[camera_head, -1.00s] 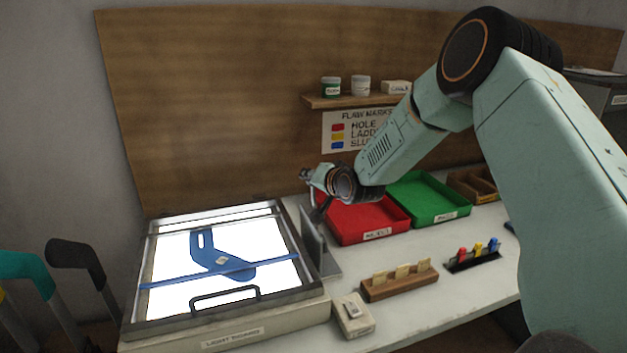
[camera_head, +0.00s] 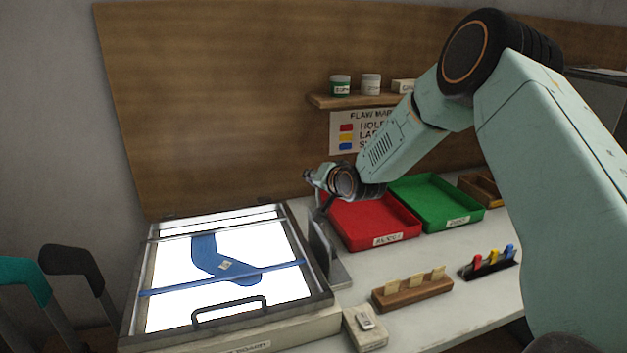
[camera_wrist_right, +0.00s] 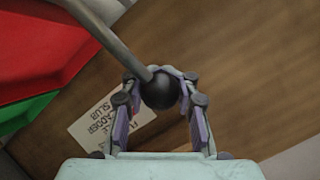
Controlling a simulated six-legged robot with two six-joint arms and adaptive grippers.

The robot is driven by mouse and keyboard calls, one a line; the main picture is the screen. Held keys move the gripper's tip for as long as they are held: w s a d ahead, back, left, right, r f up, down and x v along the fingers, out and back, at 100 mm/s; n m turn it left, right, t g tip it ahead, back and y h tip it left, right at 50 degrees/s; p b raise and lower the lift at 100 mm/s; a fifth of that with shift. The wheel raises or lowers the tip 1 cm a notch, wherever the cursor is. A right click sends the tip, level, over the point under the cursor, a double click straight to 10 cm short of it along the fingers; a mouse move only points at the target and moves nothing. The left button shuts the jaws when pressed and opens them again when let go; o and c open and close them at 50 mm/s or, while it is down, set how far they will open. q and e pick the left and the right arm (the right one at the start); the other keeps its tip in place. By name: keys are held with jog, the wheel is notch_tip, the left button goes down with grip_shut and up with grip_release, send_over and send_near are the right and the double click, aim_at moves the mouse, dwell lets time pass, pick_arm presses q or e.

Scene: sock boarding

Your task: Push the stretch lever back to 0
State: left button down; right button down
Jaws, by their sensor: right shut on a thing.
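The stretch lever is a bent grey rod (camera_wrist_right: 108,32) with a black ball knob (camera_wrist_right: 160,91) in the right wrist view. My right gripper (camera_wrist_right: 160,88) is shut around the knob. In the head view this gripper (camera_head: 314,178) is small, above the upright grey lever plate (camera_head: 318,246) at the light board's right side. Any scale marks cannot be read. A blue sock (camera_head: 207,257) lies on the lit light board (camera_head: 180,305), under a thin blue bar (camera_head: 166,290). My left gripper is not in view.
A red tray (camera_head: 372,226) and a green tray (camera_head: 433,201) stand right of the lever. A wooden block with tags (camera_head: 412,292), a small pale box (camera_head: 364,332) and a pen holder (camera_head: 490,266) are in front. A shelf (camera_head: 350,102) is on the back wall.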

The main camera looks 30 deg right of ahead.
jog(key=shift+d, duration=0.1)
jog(key=c, duration=1.6)
grip_release()
jog(key=o, duration=0.5)
jog(key=shift+s, duration=0.2)
jog(key=shift+o, duration=0.7)
jog(key=shift+w, duration=0.1)
jog(key=v, duration=1.2)
